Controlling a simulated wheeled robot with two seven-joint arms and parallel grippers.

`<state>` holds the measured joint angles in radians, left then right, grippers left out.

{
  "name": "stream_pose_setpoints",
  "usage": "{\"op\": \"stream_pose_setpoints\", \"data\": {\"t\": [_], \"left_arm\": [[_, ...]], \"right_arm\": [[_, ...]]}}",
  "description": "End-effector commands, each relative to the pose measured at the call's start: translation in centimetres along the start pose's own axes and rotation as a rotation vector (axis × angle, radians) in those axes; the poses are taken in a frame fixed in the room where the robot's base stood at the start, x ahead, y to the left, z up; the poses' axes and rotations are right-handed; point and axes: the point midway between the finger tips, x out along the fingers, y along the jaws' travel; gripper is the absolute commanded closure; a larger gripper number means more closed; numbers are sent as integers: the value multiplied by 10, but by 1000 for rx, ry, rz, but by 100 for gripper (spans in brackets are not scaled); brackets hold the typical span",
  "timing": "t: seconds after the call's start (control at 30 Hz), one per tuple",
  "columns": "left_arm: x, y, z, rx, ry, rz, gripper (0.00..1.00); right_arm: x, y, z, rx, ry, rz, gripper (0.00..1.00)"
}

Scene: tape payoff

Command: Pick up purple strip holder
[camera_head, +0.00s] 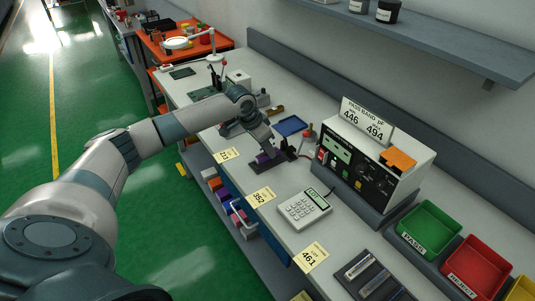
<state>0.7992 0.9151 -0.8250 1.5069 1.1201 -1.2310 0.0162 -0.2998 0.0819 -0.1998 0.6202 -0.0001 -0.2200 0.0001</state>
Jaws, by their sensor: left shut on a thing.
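A purple strip holder (265,158) is on the workbench near its front edge, small and partly hidden by my left gripper. My left gripper (264,149) comes down over it from the left and is shut on it. A dark base or stand (284,156) is right beside and under the purple piece. Whether the purple holder is clear of this base cannot be told. My right gripper is not in view.
A grey tester (373,165) with a sign and dials stands to the right. A calculator (304,208), yellow number cards (262,196), a blue tray (291,126), and green (430,228) and red (476,265) bins are on the bench. A shelf hangs above.

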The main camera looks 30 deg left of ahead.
Motion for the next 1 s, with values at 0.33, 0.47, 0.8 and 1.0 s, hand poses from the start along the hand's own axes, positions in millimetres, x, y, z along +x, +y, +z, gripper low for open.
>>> {"op": "stream_pose_setpoints", "data": {"t": [0.33, 0.47, 0.8, 1.0], "left_arm": [[-50, -1, -22, 0, 4, -2, 100], [-66, 0, -28, 1, 3, -1, 100], [-78, 0, -32, 0, 0, 0, 100], [-78, 0, -32, 0, 0, 0, 100]], "right_arm": [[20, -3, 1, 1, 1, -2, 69], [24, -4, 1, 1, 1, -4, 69], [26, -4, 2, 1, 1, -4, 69], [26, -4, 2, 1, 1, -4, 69]]}}
